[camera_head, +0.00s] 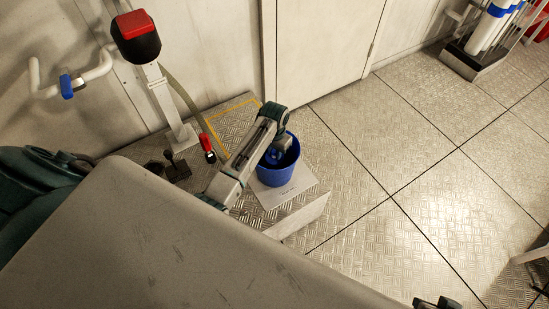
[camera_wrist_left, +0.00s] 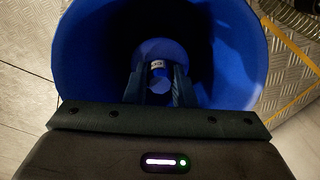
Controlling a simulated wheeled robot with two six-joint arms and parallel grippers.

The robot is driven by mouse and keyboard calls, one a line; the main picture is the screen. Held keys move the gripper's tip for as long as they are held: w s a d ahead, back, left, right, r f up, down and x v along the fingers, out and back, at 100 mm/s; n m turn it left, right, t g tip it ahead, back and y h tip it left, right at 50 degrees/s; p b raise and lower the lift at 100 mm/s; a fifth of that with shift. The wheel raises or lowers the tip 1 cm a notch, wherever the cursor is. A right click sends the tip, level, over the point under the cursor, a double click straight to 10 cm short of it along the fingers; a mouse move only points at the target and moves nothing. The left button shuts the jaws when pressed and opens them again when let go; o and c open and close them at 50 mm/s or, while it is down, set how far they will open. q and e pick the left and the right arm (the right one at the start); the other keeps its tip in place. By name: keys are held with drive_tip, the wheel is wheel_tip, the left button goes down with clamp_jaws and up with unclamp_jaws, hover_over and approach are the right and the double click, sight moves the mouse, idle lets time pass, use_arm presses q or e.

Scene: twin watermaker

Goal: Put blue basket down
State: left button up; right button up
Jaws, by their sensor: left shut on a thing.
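The blue basket (camera_head: 282,174) is a round, deep bucket in the head view, at or just above a pale panel with small print. I cannot tell whether it touches the panel. My left gripper (camera_head: 274,155) reaches down into its mouth. In the left wrist view the basket (camera_wrist_left: 232,50) opens around my left gripper (camera_wrist_left: 158,88), whose two dark fingers are shut on a blue grip inside the basket. The basket's underside is hidden. A dark part at the bottom edge of the head view may be my right gripper (camera_head: 437,303); its fingers cannot be made out.
A post with a red-topped black head (camera_head: 137,36) and a red-handled valve (camera_head: 207,142) stand left. A closed door (camera_head: 318,40) is behind.

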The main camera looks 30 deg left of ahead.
use_arm(q)
wheel_tip(320, 180, down, 4)
drive_tip(key=shift+r+b, duration=0.2)
drive_tip(key=shift+b, duration=0.2)
use_arm(e)
drive_tip(key=shift+w+a+f+t, duration=0.35)
drive_tip(key=shift+a+f+t, duration=0.05)
drive_tip(key=shift+f, duration=0.05)
use_arm(q)
drive_tip(key=o, duration=0.9)
drive_tip(key=shift+f, duration=0.1)
drive_tip(key=shift+o, duration=0.2)
